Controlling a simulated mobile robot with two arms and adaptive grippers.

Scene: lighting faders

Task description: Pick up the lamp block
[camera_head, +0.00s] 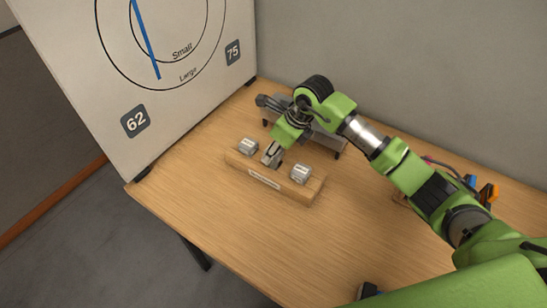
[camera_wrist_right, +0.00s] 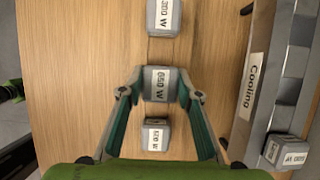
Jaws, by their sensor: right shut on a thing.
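The lamp block (camera_wrist_right: 159,84) is a small grey block with a white label that reads about 650 W. In the right wrist view it sits between the fingertips of my right gripper (camera_wrist_right: 162,95), which is shut on it. In the head view my right gripper (camera_head: 271,156) is over the middle of a wooden holder (camera_head: 300,196), between two other grey blocks; it largely hides the held block there. I cannot tell whether the held block is clear of the holder. My left gripper is not in view.
Grey blocks stand on either side, at left (camera_head: 248,146) and right (camera_head: 300,173). A grey rack labelled Cooling (camera_wrist_right: 252,85) lies close behind the holder, with a grey block (camera_wrist_right: 285,152) on it. A large dial board (camera_head: 180,80) stands at left. The table's front is mostly clear.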

